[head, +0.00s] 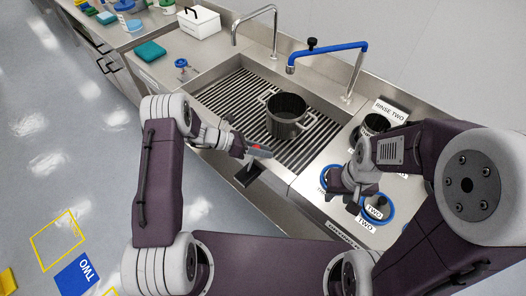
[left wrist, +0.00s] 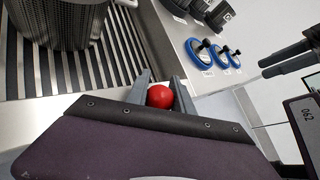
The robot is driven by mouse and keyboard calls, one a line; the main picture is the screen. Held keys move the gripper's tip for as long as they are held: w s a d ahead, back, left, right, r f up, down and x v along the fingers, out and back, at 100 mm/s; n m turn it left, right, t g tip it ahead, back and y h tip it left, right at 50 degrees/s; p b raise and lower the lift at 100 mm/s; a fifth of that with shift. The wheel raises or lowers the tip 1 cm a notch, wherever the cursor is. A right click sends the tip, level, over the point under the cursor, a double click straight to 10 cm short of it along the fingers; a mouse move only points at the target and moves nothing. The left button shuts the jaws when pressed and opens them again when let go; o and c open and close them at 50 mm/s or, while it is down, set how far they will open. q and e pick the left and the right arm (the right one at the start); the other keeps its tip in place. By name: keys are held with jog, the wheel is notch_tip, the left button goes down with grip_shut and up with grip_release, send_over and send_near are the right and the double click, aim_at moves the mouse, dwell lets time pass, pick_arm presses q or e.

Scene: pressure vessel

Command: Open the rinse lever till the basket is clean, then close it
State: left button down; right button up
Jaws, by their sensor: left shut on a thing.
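The basket (head: 287,118), a dark round pot-like vessel with two side handles, stands upright on the slatted sink grate (head: 235,105). Its lower part also shows in the left wrist view (left wrist: 65,22). The lever's red ball knob (left wrist: 160,96) is at the sink's front edge. My left gripper (head: 262,151) is shut on this knob, with a finger on each side of it. The rest of the lever is mostly hidden. My right gripper (head: 350,185) is over the counter right of the sink, beside blue ring handles; its jaw opening is unclear. No water is visible.
A blue-spouted tap (head: 330,48) and a steel tap (head: 255,14) rise behind the sink. Blue ring handles (head: 376,208) labelled TWO sit at the right. A "RINSE TWO" sign (head: 390,110) stands behind a dark container. A white box (head: 199,22) and teal block (head: 150,50) are at the left.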

pick_arm(q)
jog(key=shift+s+f, duration=0.25)
jog(key=shift+f, duration=0.1)
jog(key=c, duration=1.1)
grip_release()
jog(key=shift+a, duration=0.1)
jog(key=shift+w, duration=0.2)
jog(key=shift+r, duration=0.1)
jog(key=shift+a+r, duration=0.15)
jog(key=shift+a, duration=0.2)
jog(key=b+v, duration=0.2)
jog(key=v, duration=0.6)
jog(key=shift+s+a+r, duration=0.1)
jog(key=shift+a, duration=0.05)
